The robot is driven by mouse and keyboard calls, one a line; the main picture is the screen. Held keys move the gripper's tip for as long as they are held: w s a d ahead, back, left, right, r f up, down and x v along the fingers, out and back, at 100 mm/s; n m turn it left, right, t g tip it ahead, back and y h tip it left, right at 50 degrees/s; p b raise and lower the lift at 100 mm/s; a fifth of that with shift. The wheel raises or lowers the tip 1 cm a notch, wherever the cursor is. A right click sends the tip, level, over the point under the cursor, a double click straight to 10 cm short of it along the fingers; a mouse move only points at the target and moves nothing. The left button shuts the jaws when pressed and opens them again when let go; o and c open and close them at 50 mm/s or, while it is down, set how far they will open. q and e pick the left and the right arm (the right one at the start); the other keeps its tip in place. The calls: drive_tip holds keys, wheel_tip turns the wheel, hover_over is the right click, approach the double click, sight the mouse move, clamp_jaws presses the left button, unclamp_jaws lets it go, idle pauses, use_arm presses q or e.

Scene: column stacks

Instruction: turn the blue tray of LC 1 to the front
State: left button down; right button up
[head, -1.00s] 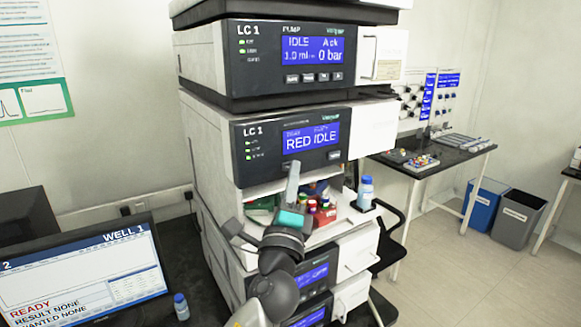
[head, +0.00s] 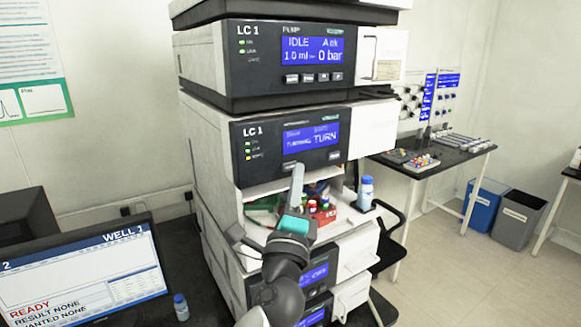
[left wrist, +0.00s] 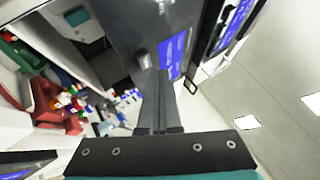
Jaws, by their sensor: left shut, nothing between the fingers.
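The LC 1 autosampler (head: 290,140) has an open bay below its panel. Its display (head: 311,138) reads TURN. In the bay, a red tray (head: 325,217) with capped vials faces the front right and a green tray (head: 262,204) shows at the left. Both also show in the left wrist view, the red tray (left wrist: 60,118) below the green one (left wrist: 20,52). I cannot make out the blue tray clearly in the dim back. My left gripper (head: 297,170) is shut and empty, its tips up by the panel's lower-edge buttons; contact is unclear. It also shows in the left wrist view (left wrist: 160,75). My right gripper is out of view.
A blue-capped bottle (head: 366,193) stands at the bay's right. The pump module (head: 290,60) is above, more modules below. A monitor (head: 85,270) and small bottle (head: 181,307) are at lower left. A side table (head: 440,160) and bins (head: 484,205) stand at right.

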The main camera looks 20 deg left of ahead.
use_arm(q)
drive_tip(key=s+d, duration=0.1)
drive_tip(key=d, duration=0.1)
drive_tip(key=s+d, duration=0.2)
idle(0.6)
idle(5.1)
